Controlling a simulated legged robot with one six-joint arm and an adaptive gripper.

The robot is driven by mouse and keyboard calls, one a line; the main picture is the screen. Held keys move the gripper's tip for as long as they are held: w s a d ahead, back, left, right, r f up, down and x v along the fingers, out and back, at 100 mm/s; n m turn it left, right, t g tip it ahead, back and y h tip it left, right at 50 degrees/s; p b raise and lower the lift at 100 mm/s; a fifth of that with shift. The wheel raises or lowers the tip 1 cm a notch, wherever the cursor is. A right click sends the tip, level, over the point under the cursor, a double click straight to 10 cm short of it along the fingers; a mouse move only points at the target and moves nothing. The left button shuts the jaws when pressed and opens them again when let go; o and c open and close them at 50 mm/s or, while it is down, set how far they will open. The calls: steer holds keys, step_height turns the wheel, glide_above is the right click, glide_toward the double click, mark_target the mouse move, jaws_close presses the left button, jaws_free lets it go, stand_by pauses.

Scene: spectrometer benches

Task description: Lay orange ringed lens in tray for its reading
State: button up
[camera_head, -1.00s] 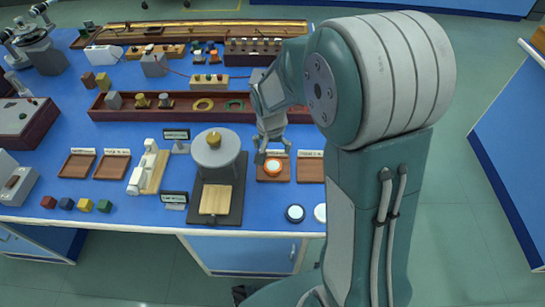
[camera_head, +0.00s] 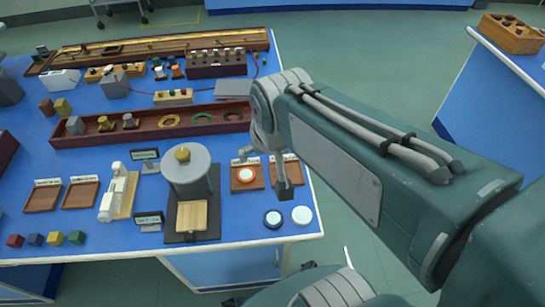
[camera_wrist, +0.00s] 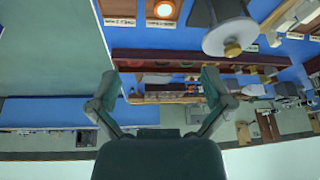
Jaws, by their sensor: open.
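The orange ringed lens (camera_head: 247,175) lies in a small wooden tray (camera_head: 247,188) near the bench's right end. It has a white face inside an orange ring. In the wrist view the lens (camera_wrist: 164,9) sits in its tray at the top edge. My gripper (camera_wrist: 160,98) is open, with nothing between its fingers. In the head view it is apart from the lens, on its right side, and partly in front of the neighbouring wooden tray (camera_head: 292,165).
A grey round-topped stand (camera_head: 187,170) is left of the lens tray. A dark-ringed lens (camera_head: 272,219) and a white disc (camera_head: 302,215) lie by the front edge. A long reddish trough (camera_head: 85,139) holds rings and blocks behind.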

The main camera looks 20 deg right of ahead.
steer(key=shift+n+t, duration=0.6)
steer(key=shift+n, duration=0.2)
steer(key=s, duration=0.2)
steer(key=s+r, duration=0.1)
steer(key=s, duration=0.2)
steer(key=shift+s+r, duration=0.25)
steer(key=shift+s, duration=0.1)
